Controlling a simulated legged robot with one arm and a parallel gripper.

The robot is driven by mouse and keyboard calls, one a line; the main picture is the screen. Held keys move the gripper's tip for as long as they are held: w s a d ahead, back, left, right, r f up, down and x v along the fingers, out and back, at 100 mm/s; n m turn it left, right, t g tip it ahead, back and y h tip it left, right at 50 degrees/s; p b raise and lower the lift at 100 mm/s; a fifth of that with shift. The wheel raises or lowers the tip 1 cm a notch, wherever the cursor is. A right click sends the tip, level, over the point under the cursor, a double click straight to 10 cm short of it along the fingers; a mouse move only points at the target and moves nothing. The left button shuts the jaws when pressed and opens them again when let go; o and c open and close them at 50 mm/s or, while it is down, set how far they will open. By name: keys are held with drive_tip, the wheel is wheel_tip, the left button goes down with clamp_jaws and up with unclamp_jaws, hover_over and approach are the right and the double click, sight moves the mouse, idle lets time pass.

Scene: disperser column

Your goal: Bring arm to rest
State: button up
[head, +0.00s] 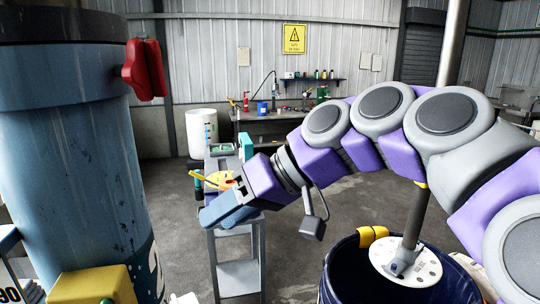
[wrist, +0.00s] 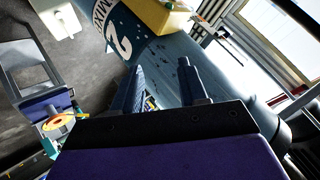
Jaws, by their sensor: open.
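My purple and grey arm reaches across the head view from the right edge to the middle. My gripper (head: 226,207) points down and left, in front of a small grey stand. In the wrist view my gripper (wrist: 166,88) shows two dark fingers set apart, with nothing between them. Behind the fingers is the large blue column (wrist: 158,58). In the head view the blue column (head: 70,150) fills the left side, apart from my gripper, with a red fitting (head: 146,70) high on its right side.
A grey stand (head: 238,278) holding small items stands behind my gripper. A dark blue drum (head: 345,275) with a white perforated disc (head: 410,268) on a shaft is at lower right. A yellow block (head: 92,287) is at lower left. Floor between stand and drum is clear. A workbench (head: 265,128) stands at the back.

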drive_tip(key=s+d+f+m+h, duration=0.3)
drive_tip(key=s+d+f, duration=0.3)
drive_tip(key=f, duration=0.4)
drive_tip(key=s+d+f+m+g+h, duration=0.1)
drive_tip(key=s+d+f+m+h, duration=0.1)
drive_tip(key=s+d+f+h, duration=0.2)
drive_tip(key=s+d+f+m+g+h, duration=0.1)
drive_tip(key=s+d+f+m+h, duration=0.2)
drive_tip(key=s+d+f, duration=0.7)
wheel_tip(320, 180, down, 7)
drive_tip(key=shift+s+d+r+m, duration=0.2)
drive_tip(key=shift+s+d+m, duration=0.1)
drive_tip(key=shift+s, duration=0.95)
drive_tip(key=shift+s, duration=0.1)
